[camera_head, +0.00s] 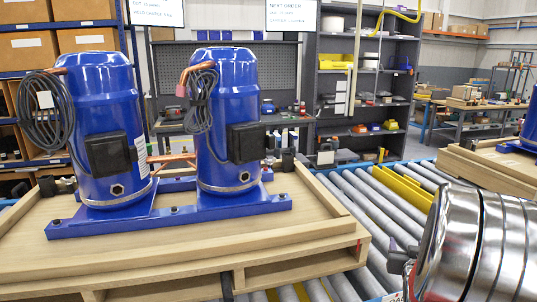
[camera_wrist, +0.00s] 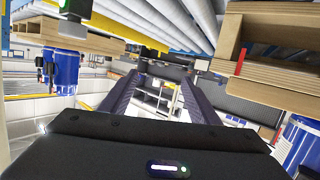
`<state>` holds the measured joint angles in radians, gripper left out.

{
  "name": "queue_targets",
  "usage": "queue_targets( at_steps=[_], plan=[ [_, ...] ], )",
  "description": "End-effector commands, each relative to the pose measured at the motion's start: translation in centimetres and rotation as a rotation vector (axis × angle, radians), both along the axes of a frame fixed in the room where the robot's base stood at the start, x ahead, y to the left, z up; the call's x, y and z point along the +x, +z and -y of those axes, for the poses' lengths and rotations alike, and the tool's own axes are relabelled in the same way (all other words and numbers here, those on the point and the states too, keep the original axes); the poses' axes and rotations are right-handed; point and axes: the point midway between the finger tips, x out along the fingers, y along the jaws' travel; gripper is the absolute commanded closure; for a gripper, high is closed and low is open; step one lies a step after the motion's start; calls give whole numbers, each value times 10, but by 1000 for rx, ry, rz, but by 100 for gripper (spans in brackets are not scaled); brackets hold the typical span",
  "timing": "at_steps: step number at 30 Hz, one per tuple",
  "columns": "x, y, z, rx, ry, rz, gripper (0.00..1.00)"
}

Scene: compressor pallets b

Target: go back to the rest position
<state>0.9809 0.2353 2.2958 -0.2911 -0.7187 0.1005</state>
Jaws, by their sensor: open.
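My gripper (camera_wrist: 162,74) shows in the wrist view, its two dark fingers apart with nothing between them. The wrist view is upside down. In the head view, a polished metal part of my arm fills the lower right, and the gripper's fingers are not clearly visible there. Two blue compressors, one on the left (camera_head: 103,135) and one on the right (camera_head: 228,120), stand upright on a blue base rail (camera_head: 170,217). The rail lies on a wooden pallet (camera_head: 290,235). My gripper is apart from the compressors.
Another pallet (camera_head: 490,165) with a blue part lies at the right. Behind stand a grey shelf (camera_head: 390,80), a workbench and racks with cardboard boxes (camera_head: 27,45).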

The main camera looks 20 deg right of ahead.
Motion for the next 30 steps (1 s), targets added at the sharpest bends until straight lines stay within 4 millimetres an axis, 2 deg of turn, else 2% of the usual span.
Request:
queue_targets(
  at_steps=[1, 6, 15, 23, 30],
  plan=[
    [12, 8, -17, 9, 23, -18, 44],
    [36, 23, -70, 56, 80, -90, 44],
    [55, 43, -173, 140, 188, -218, 44],
    [46, 54, -266, 210, 293, -335, 44],
    [17, 61, -349, 269, 404, -448, 44]
  ],
)
